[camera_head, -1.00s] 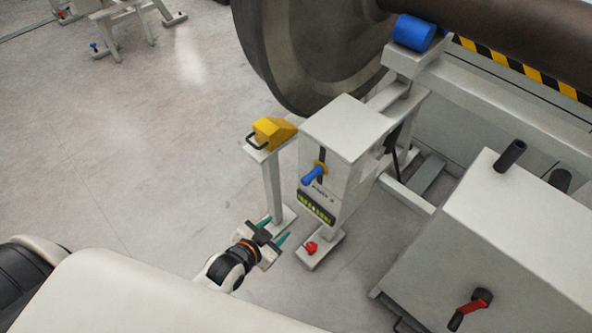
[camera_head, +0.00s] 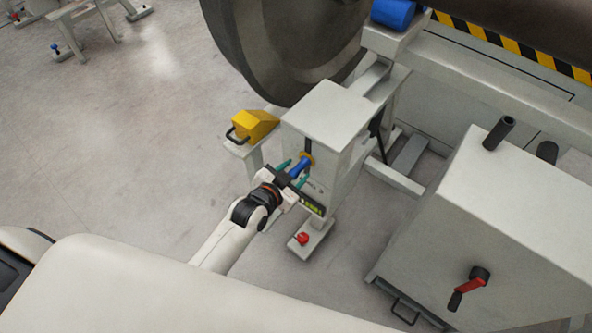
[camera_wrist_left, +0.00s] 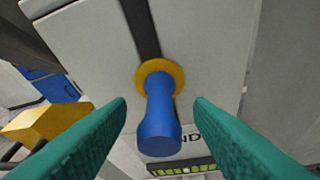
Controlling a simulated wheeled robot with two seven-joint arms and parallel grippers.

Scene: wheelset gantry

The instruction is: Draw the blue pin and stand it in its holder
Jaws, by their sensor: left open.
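The blue pin (camera_head: 299,167) sticks out of a yellow collar (camera_wrist_left: 161,75) on the front of a grey box post (camera_head: 326,113). In the left wrist view the pin (camera_wrist_left: 159,118) points toward the camera, between the two green fingers. My left gripper (camera_head: 294,172) is open around the pin's outer end, with a gap on both sides. No pin holder can be made out for certain. My right gripper is not in view.
A yellow block with a black handle (camera_head: 254,125) sits on a stand left of the post. A red knob (camera_head: 303,238) is on the post's foot. A large cabinet with a red-and-black crank (camera_head: 472,285) stands at the right. Open floor lies left.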

